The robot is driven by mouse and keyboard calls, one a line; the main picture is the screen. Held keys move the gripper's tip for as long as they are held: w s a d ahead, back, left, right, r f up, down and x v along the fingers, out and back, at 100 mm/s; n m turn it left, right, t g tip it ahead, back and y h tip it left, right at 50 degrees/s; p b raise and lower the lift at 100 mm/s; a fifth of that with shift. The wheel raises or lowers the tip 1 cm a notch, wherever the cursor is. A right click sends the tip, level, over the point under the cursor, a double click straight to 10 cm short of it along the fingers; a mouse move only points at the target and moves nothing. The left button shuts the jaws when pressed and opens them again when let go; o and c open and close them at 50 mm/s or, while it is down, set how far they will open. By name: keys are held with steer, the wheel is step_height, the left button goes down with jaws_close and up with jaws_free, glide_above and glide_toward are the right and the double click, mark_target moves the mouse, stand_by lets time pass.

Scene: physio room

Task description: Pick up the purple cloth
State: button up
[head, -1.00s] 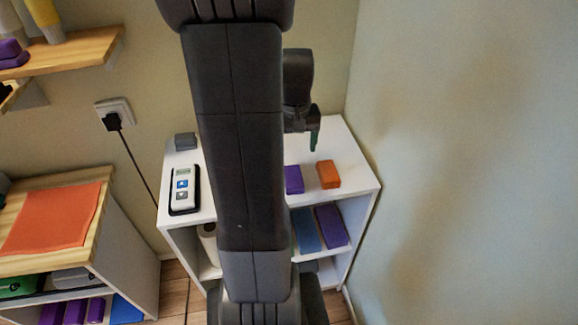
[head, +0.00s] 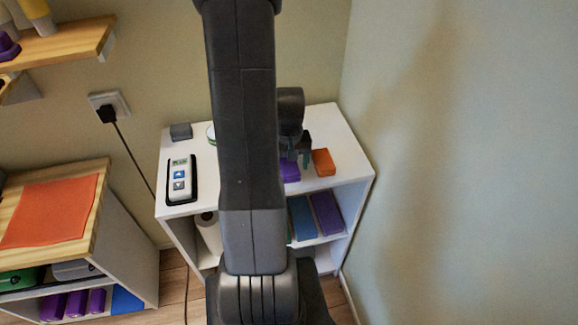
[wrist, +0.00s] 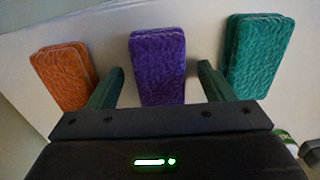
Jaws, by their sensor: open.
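The purple cloth (wrist: 158,66) is a folded, textured block on the white shelf top (head: 334,120), between an orange and a green cloth in the wrist view. In the head view the purple cloth (head: 291,172) is partly hidden behind my gripper (head: 298,165). In the wrist view my gripper (wrist: 160,88) is open and empty, with one finger on each side of the purple cloth's near end. The left finger is close to the orange cloth, the right one close to the green cloth. I cannot tell the height of the fingertips above the shelf.
An orange cloth (wrist: 64,76) and a green cloth (wrist: 257,55) flank the purple one. A device with blue buttons (head: 180,180) lies on the shelf's left, with a small grey block (head: 181,131) behind. A wall (head: 460,160) stands right of the shelf.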

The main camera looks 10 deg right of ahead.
mark_target(289, 165)
steer(key=shift+f, duration=0.25)
steer(key=shift+c, duration=0.2)
steer(key=c, duration=1)
step_height(289, 165, up, 10)
steer(key=shift+b, duration=0.35)
